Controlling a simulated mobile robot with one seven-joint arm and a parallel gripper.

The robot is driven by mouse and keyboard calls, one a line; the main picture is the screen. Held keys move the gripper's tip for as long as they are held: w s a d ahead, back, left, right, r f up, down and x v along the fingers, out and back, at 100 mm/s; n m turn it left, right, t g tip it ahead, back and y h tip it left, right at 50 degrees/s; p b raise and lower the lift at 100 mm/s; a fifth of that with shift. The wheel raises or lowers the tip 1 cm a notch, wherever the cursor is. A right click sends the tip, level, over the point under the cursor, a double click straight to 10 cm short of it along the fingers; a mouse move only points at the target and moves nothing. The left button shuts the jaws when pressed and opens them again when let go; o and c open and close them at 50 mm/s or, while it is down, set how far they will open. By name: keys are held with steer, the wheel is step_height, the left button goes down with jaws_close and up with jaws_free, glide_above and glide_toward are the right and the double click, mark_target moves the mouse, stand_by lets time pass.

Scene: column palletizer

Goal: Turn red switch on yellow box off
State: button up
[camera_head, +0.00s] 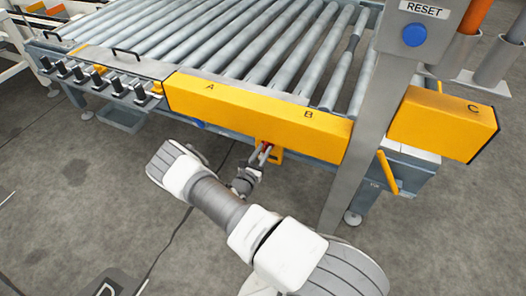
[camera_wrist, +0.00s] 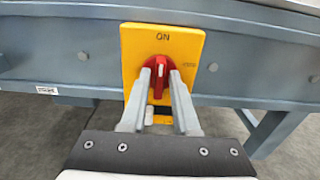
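The yellow box (camera_wrist: 188,48) is fixed to the blue-grey conveyor frame, with "ON" printed near its top. Its red rotary switch (camera_wrist: 160,66) has an upright handle with a white mark pointing up at "ON". My gripper (camera_wrist: 160,78) reaches in from below, its two grey fingers apart, one on each side of the switch handle. I cannot tell whether the fingers touch it; the lower part of the switch is partly hidden. In the head view the yellow box (camera_head: 277,155) shows small under the conveyor's front edge, with my gripper (camera_head: 264,156) in front of it.
The roller conveyor (camera_head: 225,45) lies behind, with yellow panels (camera_head: 255,112) marked A and B above the box. A grey post (camera_head: 372,130) with a blue reset button (camera_head: 415,35) stands to the right of my arm. The floor at left is largely clear.

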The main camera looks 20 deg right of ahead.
jaws_close()
steer(key=m+p, duration=0.1)
steer(key=m, duration=0.2)
steer(key=shift+s+m+p, duration=0.1)
steer(key=shift+m+p, duration=0.25)
steer(key=shift+m, duration=0.05)
steer(key=m+p, duration=0.2)
steer(key=m, duration=0.2)
steer(key=shift+d+m, duration=0.1)
steer(key=shift+m, duration=0.2)
steer(key=shift+s+f+m+p, duration=0.15)
steer(key=shift+m+p, duration=0.9)
steer(key=shift+m, duration=1.35)
steer(key=shift+w+f+m+p, duration=0.15)
steer(key=shift+m+p, duration=0.9)
steer(key=shift+m, duration=1.35)
steer(key=shift+s, duration=0.1)
steer(key=shift+o, duration=1.7)
jaws_free()
